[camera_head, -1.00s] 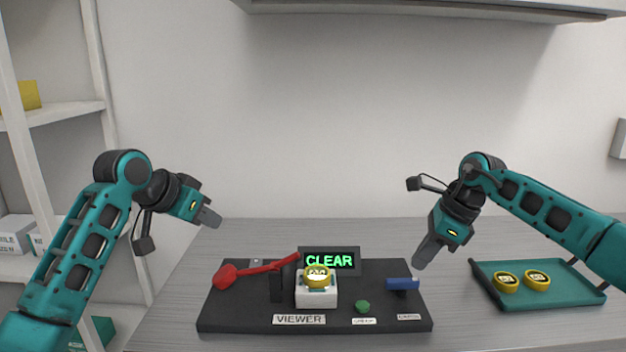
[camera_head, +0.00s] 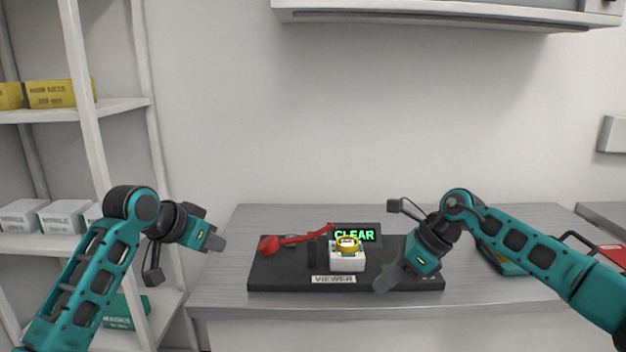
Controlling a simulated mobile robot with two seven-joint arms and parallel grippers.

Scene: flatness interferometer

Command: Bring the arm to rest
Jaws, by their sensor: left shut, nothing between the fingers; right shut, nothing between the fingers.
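My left arm comes in from the left, and its gripper (camera_head: 215,243) is shut and empty in the air, left of the black instrument base. My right arm comes in from the right, and its gripper (camera_head: 386,283) is shut and empty, in front of the right part of the base in the picture. I cannot tell whether it touches it. The black base (camera_head: 275,270) lies on the grey table and bears a red lever (camera_head: 300,239), a white block (camera_head: 347,262) with a yellow ring-shaped piece (camera_head: 347,245) on top, and a display (camera_head: 356,235) reading CLEAR. The green button and blue part are hidden.
The grey table (camera_head: 225,285) is bare left of the base. A teal tray (camera_head: 503,264) is mostly hidden behind my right arm, with a red thing (camera_head: 612,255) further right. A white shelf (camera_head: 125,103) with boxes stands at the left, and a cabinet (camera_head: 430,17) hangs above.

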